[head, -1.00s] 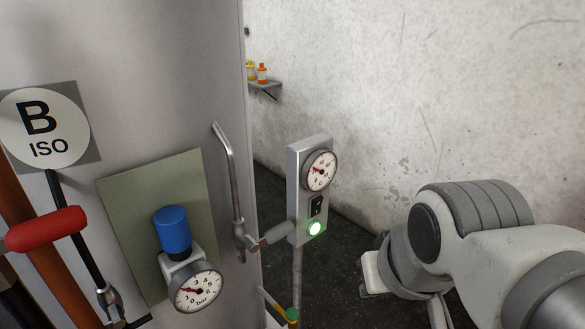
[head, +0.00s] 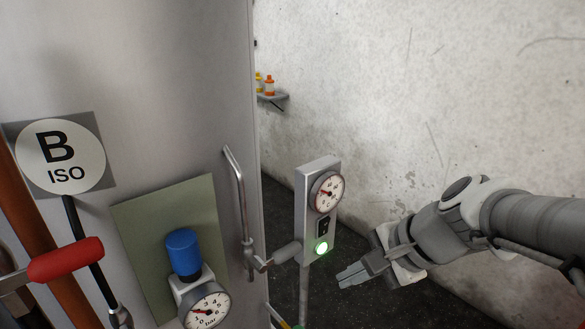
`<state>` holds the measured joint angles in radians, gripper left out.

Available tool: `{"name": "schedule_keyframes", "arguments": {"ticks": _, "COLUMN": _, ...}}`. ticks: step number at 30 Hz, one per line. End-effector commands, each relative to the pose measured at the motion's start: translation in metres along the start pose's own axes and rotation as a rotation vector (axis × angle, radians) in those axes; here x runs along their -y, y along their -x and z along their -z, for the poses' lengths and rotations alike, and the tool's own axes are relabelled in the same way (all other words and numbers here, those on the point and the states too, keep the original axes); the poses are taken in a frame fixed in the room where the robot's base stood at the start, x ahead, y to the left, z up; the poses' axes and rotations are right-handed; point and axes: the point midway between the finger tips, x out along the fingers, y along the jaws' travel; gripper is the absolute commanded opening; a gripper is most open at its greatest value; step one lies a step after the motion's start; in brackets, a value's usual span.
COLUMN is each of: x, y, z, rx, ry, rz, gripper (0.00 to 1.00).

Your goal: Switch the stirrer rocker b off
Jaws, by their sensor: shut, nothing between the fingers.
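The stirrer box is a narrow grey post-mounted box (head: 305,215) in the middle of the head view. It carries a round gauge (head: 327,193) at the top, a small black rocker switch (head: 323,226) below it, and a lit green lamp (head: 321,247) at the bottom. Which end of the rocker is pressed in is too small to tell. My gripper (head: 342,279) is to the right of the box and lower than the rocker, its fingers together and empty, pointing left. It appears apart from the box.
A large grey tank with a "B ISO" sign (head: 61,156) fills the left. It bears a blue-capped regulator (head: 184,254), a red-handled lever (head: 65,260) and a bent metal handle (head: 238,200) close to the box. A small shelf (head: 273,98) with bottles hangs behind. A pale wall stands right.

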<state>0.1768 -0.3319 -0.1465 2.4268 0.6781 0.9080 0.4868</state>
Motion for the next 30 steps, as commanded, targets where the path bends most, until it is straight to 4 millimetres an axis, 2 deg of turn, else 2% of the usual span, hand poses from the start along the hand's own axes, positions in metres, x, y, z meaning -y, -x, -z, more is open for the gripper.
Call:
{"name": "schedule_keyframes", "arguments": {"ticks": 1, "x": 0.012, "y": 0.0, "z": 0.013, "rx": 0.034, "ry": -0.197, "rz": 0.037, "gripper": 0.0}}
{"name": "schedule_keyframes", "arguments": {"ticks": 3, "x": 0.026, "y": -0.002, "z": 0.032, "rx": 0.076, "ry": -0.453, "rz": 0.097, "gripper": 0.0}}
{"name": "schedule_keyframes", "arguments": {"ticks": 6, "x": 0.042, "y": -0.003, "z": 0.061, "rx": 0.123, "ry": -0.766, "rz": 0.176, "gripper": 0.0}}
{"name": "schedule_keyframes", "arguments": {"ticks": 9, "x": 0.05, "y": -0.004, "z": 0.088, "rx": 0.156, "ry": -1.002, "rz": 0.241, "gripper": 0.0}}
{"name": "schedule_keyframes", "arguments": {"ticks": 12, "x": 0.054, "y": -0.003, "z": 0.107, "rx": 0.177, "ry": -1.153, "rz": 0.288, "gripper": 0.0}}
{"name": "schedule_keyframes", "arguments": {"ticks": 17, "x": 0.056, "y": -0.003, "z": 0.119, "rx": 0.192, "ry": -1.242, "rz": 0.318, "gripper": 0.0}}
{"name": "schedule_keyframes", "arguments": {"ticks": 26, "x": 0.056, "y": -0.003, "z": 0.119, "rx": 0.192, "ry": -1.24, "rz": 0.318, "gripper": 0.0}}
{"name": "schedule_keyframes", "arguments": {"ticks": 30, "x": 0.058, "y": -0.013, "z": 0.119, "rx": 0.192, "ry": -1.24, "rz": 0.315, "gripper": 0.0}}
